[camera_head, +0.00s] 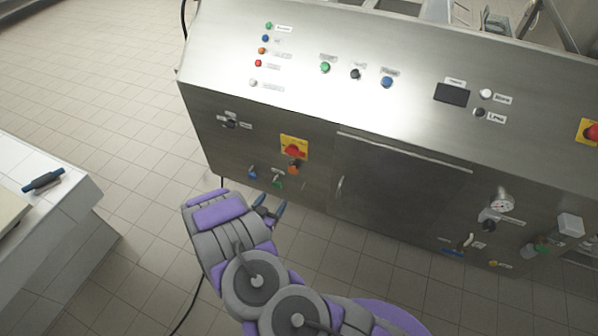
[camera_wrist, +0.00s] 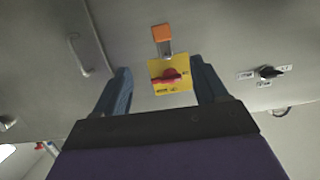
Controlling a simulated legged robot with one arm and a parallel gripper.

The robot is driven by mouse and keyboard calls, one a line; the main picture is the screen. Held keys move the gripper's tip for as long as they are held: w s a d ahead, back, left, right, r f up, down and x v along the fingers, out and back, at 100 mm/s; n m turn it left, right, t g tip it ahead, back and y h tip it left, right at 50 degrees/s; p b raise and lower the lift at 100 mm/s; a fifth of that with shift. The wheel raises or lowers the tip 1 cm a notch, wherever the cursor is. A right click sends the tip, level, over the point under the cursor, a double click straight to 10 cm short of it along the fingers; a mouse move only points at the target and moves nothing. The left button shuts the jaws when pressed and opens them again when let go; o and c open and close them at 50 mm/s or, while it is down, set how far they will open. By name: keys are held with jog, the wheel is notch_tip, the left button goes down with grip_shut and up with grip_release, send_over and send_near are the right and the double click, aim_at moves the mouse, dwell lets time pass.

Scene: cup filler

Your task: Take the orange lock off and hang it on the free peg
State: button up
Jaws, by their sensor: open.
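The orange lock (camera_head: 293,167) hangs just below the red switch (camera_head: 294,150) on its yellow plate, on the machine's front. In the wrist view, which appears upside down, the lock (camera_wrist: 161,33) shows above the plate, with a grey shackle between it and the red switch (camera_wrist: 170,76). My gripper (camera_head: 270,203) is open and empty, below and left of the lock in the head view. In the wrist view, its blue fingers (camera_wrist: 160,66) stand apart on both sides of the plate, short of the lock. I cannot clearly make out a free peg.
A cabinet door (camera_head: 400,185) with a handle (camera_head: 340,187) lies to the right. A black knob (camera_head: 230,123) sits at upper left.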

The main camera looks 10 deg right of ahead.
jog(key=d, duration=0.1)
jog(key=b, duration=0.1)
send_near(294, 170)
jog(key=shift+t, duration=0.3)
jog(key=w+d, duration=0.1)
jog(key=w+d+f, duration=0.1)
jog(key=shift+w+d+f, duration=0.3)
jog(key=shift+w+d, duration=0.1)
jog(key=shift+h, duration=0.4)
jog(key=b+x, duration=0.1)
jog(key=x, duration=0.4)
jog(key=shift+w+a+b, duration=0.25)
jog(key=shift+b, duration=0.15)
jog(key=shift+d, duration=0.15)
jog(key=shift+a, duration=0.9)
jog(key=shift+c, duration=1.3)
jog(key=shift+a, duration=0.4)
jog(key=c, duration=0.3)
jog(key=shift+d, duration=1.05)
jog(key=c, duration=0.6)
jog(key=shift+a+r, duration=0.15)
jog(key=shift+a, duration=0.5)
jog(key=shift+c, duration=0.2)
jog(key=shift+r+p, duration=0.4)
jog(key=shift+r, duration=0.25)
jog(key=f+p+v, duration=0.1)
jog(key=f+v, duration=0.1)
jog(key=v, duration=1.5)
jog(key=shift+s+f, duration=0.2)
jog(key=shift+s, duration=0.3)
